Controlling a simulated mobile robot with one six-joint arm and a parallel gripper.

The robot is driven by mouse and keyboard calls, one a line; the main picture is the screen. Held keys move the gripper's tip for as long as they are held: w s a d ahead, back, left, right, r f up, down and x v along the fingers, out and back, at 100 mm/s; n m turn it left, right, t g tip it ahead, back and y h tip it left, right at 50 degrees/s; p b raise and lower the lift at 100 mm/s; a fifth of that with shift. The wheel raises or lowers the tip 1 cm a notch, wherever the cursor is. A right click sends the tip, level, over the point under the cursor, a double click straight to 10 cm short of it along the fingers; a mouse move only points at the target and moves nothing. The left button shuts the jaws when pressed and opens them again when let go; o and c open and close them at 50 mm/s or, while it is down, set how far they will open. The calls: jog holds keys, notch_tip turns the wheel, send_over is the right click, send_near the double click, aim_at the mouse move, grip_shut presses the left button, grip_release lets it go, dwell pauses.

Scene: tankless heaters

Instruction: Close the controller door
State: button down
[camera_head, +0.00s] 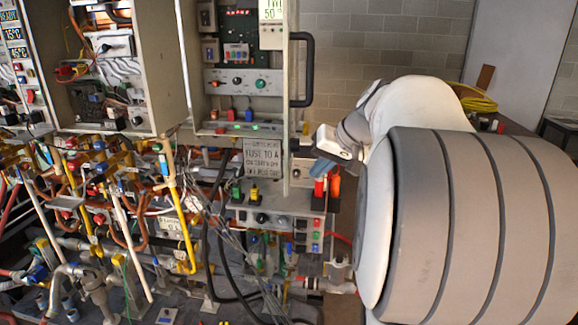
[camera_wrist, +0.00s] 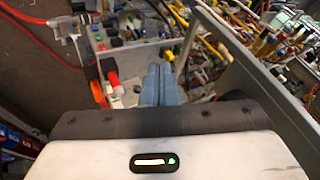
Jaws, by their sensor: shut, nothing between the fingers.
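The controller door (camera_head: 287,110) is a narrow upright grey panel at the right side of the open controller cabinet (camera_head: 186,60). It stands open, seen nearly edge-on, with a black bar handle (camera_head: 310,70) on its right side. My gripper (camera_head: 320,168) is to the right of the door and below the handle. In the wrist view, my gripper (camera_wrist: 161,84) has its blue-grey fingers together and empty. A long grey panel edge (camera_wrist: 230,45), likely the door, runs right of the fingers with a gap. Whether my gripper touches the door in depth I cannot tell.
Red and orange plugs (camera_head: 326,187) stand just below my gripper; a red one also shows left of the fingers in the wrist view (camera_wrist: 113,79). Cables (camera_head: 215,230) and pipes crowd the lower left. A second open cabinet (camera_head: 110,70) is at left.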

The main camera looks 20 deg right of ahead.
jog(key=w+a, duration=0.1)
jog(key=a, duration=0.1)
jog(key=w+a+p, duration=0.1)
jog(key=shift+a+f, duration=0.2)
jog(key=shift+a, duration=0.15)
